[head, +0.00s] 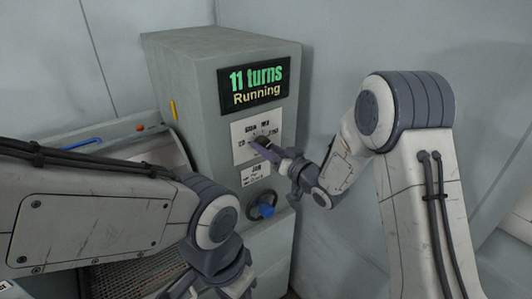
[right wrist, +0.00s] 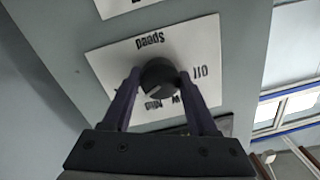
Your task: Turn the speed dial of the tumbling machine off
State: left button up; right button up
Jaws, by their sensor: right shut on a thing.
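The tumbling machine (head: 185,75) is a grey cabinet, and its display (head: 253,85) reads "11 turns Running". Below the display is a white dial plate (head: 240,155). In the right wrist view the plate (right wrist: 103,62) shows upside down, with "Speed" on it. The dark round speed dial (right wrist: 158,76) sits between the two fingers of my right gripper (right wrist: 158,82), which is shut on it. In the head view this gripper (head: 264,148) covers most of the dial. My left gripper (head: 225,285) is at the bottom edge, partly cut off, and its fingers cannot be made out.
An orange-marked tray or drum edge (head: 140,127) lies left of the cabinet. My left forearm crosses in front of it. Plain wall is behind.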

jog(key=shift+a+n+t+h+b, duration=0.1)
jog(key=shift+n+t+h+b, duration=0.2)
jog(key=shift+n+b, duration=6.85)
jog(key=shift+n+t+h+b, duration=0.1)
jog(key=shift+n+h+b, duration=0.3)
jog(key=shift+n+b, duration=6.75)
jog(key=shift+m+b, duration=0.6)
jog(key=shift+b, duration=0.25)
jog(key=o, duration=1.4)
jog(key=shift+c, duration=0.2)
jog(key=shift+r, duration=0.1)
jog(key=shift+s+d, duration=0.35)
jog(key=shift+s, duration=0.1)
jog(key=v, duration=0.9)
jog(key=shift+s, duration=0.2)
